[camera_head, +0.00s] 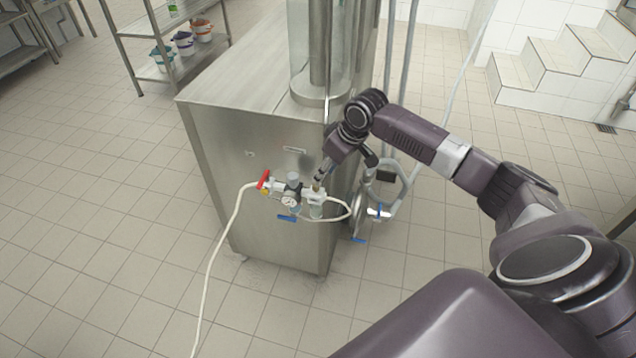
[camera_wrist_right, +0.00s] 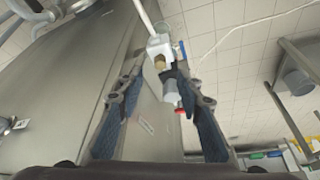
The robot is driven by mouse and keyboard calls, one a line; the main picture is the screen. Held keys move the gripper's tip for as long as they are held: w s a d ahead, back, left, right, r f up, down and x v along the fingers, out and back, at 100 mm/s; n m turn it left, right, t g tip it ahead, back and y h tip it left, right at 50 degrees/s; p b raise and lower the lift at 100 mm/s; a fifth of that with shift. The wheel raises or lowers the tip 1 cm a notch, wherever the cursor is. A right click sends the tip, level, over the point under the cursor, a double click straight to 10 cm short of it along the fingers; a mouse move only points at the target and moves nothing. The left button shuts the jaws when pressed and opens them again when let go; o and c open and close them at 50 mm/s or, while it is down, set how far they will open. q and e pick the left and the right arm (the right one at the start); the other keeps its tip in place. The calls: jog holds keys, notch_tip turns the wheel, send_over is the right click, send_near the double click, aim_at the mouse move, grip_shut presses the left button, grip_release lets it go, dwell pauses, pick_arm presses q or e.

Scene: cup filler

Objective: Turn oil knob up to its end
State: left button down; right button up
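The oil knob is a small brass-coloured piece on top of a white block (camera_head: 316,194) on the front of the steel machine. In the right wrist view the brass oil knob (camera_wrist_right: 160,63) sits between my fingertips. My right gripper (camera_head: 319,180) points down at it from above. In the right wrist view the right gripper (camera_wrist_right: 160,66) is open, with a gap between its two fingers. I cannot tell whether either finger touches the knob. My left gripper is not in view.
Beside the knob stand a grey regulator knob (camera_head: 293,179), a pressure gauge (camera_head: 289,202), a red lever (camera_head: 263,180) and a blue lever (camera_head: 287,218). A white hose (camera_head: 214,250) runs to the floor.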

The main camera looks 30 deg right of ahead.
aim_at(316, 187)
jog(key=x, duration=0.6)
jog(key=shift+w+f, duration=0.15)
grip_shut()
